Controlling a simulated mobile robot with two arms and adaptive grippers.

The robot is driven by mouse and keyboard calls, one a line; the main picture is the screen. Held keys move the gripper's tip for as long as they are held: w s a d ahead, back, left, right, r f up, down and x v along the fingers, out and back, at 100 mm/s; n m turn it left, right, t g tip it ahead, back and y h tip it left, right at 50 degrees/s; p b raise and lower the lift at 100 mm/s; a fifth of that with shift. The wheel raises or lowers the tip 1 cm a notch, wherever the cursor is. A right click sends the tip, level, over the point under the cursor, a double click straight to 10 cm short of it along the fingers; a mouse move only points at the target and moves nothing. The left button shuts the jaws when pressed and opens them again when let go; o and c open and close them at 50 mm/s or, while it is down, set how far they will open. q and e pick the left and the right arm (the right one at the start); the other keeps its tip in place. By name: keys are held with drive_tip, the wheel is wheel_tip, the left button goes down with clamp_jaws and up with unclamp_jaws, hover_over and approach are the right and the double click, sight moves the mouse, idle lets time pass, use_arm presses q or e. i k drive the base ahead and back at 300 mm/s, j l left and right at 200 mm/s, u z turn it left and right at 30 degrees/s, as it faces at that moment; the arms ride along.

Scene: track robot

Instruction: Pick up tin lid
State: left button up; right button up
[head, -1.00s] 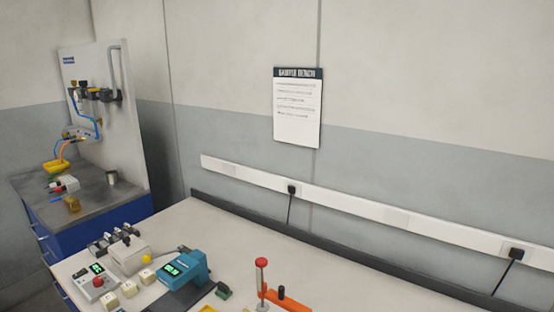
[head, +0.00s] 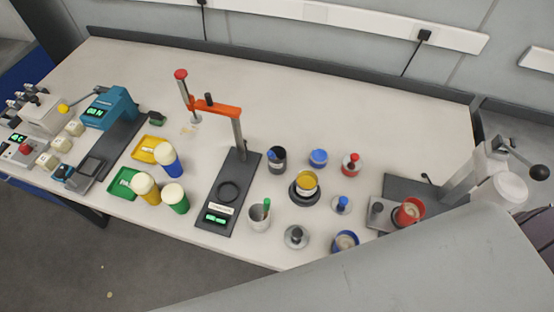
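Several small round tins and lid-like pieces stand on the right half of the bench in the head view. A grey metal disc with a dark knob (head: 296,236) looks like a tin lid and lies near the front edge. A pale disc with a blue knob (head: 341,204) and a red-topped round piece (head: 351,163) lie behind it to the right. Which one is the tin lid I cannot tell for sure. A tin with yellow contents (head: 307,182) sits on a dark round base. Neither of my grippers is in view.
The bench (head: 300,105) is clear toward the back. A stand with an orange arm (head: 216,107) rises mid-bench. A lever press (head: 465,185) with a red cup (head: 408,212) is at the right. Yellow (head: 151,149) and green (head: 124,183) trays lie left. A large grey shape covers the lower right.

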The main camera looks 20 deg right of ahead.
sight(341, 204)
drive_tip(key=z, duration=0.95)
